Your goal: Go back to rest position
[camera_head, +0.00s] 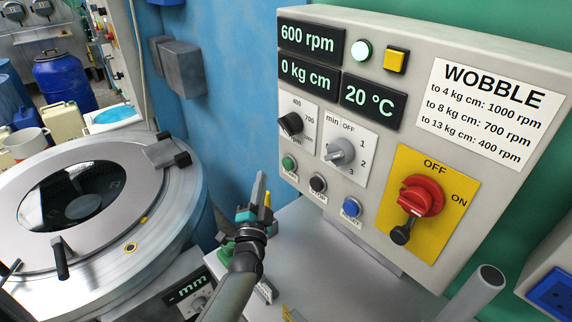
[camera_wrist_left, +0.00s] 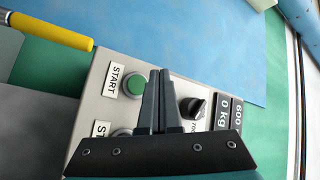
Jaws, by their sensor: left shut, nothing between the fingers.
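My left gripper (camera_head: 261,188) is in front of the lower left edge of the grey control panel (camera_head: 442,70) in the head view. In the left wrist view its two fingers (camera_wrist_left: 160,75) are together, shut and empty. The green START button (camera_wrist_left: 136,85) shows just left of the fingertips there, and I cannot tell whether they touch the panel. In the head view the green button (camera_head: 289,163) sits right of the gripper. My right gripper is not in either view.
The panel carries displays, knobs, a blue button (camera_head: 351,207) and a red switch (camera_head: 421,195) on yellow. A round drum machine (camera_head: 180,200) stands at left. A blue barrel (camera_head: 66,82) and canisters stand behind it. A grey metal tube (camera_head: 478,293) rises at lower right.

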